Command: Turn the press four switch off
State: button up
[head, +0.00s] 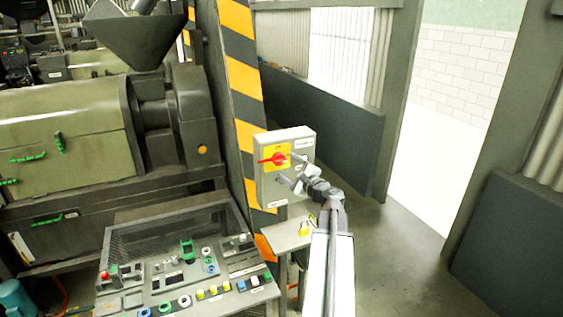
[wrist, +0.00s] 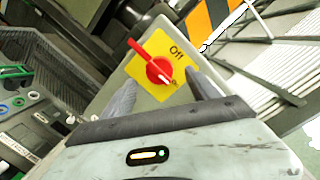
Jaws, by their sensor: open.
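The switch is a red rotary handle (head: 273,160) on a yellow plate (head: 284,149), on the front of a grey box (head: 300,135). In the head view the handle lies roughly level. In the wrist view the handle (wrist: 150,61) slants from upper left to lower right. The word Off on the yellow plate (wrist: 178,52) is beside it; its white-marked end points away from Off, toward a small, partly hidden label. My gripper (head: 288,170) is open in front of the box. In the wrist view its fingers (wrist: 161,84) stand either side of the handle's lower end, apparently not touching it.
A control panel (head: 190,275) with several buttons is at lower left, beside a large green press (head: 70,115). A striped yellow-black post (head: 240,75) stands behind the box. A small ledge (head: 284,240) is below it. Floor right of my arm is clear.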

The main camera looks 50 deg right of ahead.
aim_at(280, 162)
jog(key=x, duration=0.5)
jog(key=shift+w, duration=0.1)
jog(key=shift+a, duration=0.1)
jog(key=c, duration=1.4)
jog(key=shift+o, duration=0.2)
jog(key=shift+n, duration=0.3)
jog(key=n+p, duration=0.1)
jog(key=n, duration=0.2)
jog(key=shift+a+n+g, duration=0.1)
jog(key=shift+n+g, duration=0.2)
jog(key=n+p, duration=0.1)
jog(key=n, duration=0.3)
jog(key=shift+g, duration=0.3)
jog(key=n+h+p, duration=0.1)
jog(key=n, duration=0.3)
jog(key=shift+f+g, duration=0.1)
jog(key=shift+g, duration=0.2)
jog(key=shift+f+n+h, duration=0.1)
jog(key=shift+n+h, duration=0.3)
jog(key=shift+n, duration=1.7)
